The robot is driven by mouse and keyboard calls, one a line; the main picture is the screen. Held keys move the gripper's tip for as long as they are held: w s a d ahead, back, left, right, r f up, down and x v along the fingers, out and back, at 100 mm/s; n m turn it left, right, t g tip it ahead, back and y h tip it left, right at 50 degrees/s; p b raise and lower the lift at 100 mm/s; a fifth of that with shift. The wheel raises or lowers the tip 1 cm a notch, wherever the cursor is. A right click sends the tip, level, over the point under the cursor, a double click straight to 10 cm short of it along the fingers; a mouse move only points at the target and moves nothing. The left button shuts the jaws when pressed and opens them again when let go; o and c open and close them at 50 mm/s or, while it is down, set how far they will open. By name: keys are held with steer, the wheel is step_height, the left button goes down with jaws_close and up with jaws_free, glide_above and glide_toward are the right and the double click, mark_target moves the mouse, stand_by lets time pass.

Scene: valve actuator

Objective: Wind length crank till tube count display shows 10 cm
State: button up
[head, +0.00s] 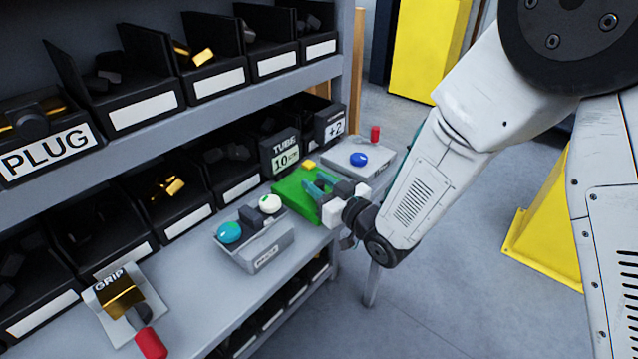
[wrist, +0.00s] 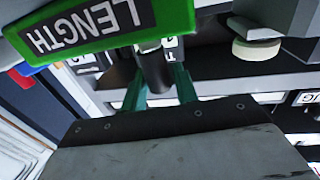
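The tube display (head: 284,154) is a dark box reading "TUBE 10 cm" at the back of the lower shelf in the head view. The length crank's green plate (head: 296,191) lies just in front of it. In the wrist view the green LENGTH plate (wrist: 88,32) appears upside down. My gripper (head: 318,184) is over the green plate. Its teal fingers (wrist: 160,86) are apart, on either side of a dark grey upright handle (wrist: 154,68). I cannot tell whether they press on it. The crank arm is mostly hidden by my gripper.
A grey unit with a blue knob (head: 358,159) and red handle (head: 375,134) is beyond my gripper. A unit with a teal knob (head: 229,233) stands nearer. The GRIP fixture (head: 122,297) is front left. Labelled bins line both shelves.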

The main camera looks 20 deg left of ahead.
steer(key=shift+o, duration=0.6)
steer(key=v, duration=0.7)
steer(key=shift+s+d, duration=0.25)
steer(key=shift+d, duration=0.05)
steer(key=w+d+r+m+t+h, duration=0.1)
steer(key=w+d+r+m+h, duration=0.1)
steer(key=w+d+r+h, duration=0.3)
steer(key=w+d+m+t+h, duration=0.1)
steer(key=w+d+h, duration=0.15)
steer(key=d, duration=0.45)
steer(key=s+d+r+m+g+h, duration=0.1)
steer(key=s+d+r+m+h, duration=0.15)
steer(key=d, duration=0.35)
steer(key=s+d+r+m+g+h, duration=0.1)
steer(key=d+h, duration=0.2)
steer(key=d, duration=0.4)
steer(key=s+d+r+m+g, duration=0.1)
steer(key=s+d, duration=0.3)
steer(key=s, duration=0.4)
steer(key=s+d+r+m+g+h, duration=0.1)
steer(key=s+d+r+m+g, duration=0.1)
steer(key=s, duration=0.7)
steer(key=s+d+r+m+g+h, duration=0.1)
steer(key=s+d+r+m+g, duration=0.1)
steer(key=s+d+g, duration=0.3)
steer(key=s+d+r, duration=0.1)
steer(key=s+d, duration=0.1)
steer(key=s, duration=0.2)
steer(key=shift+r, duration=0.3)
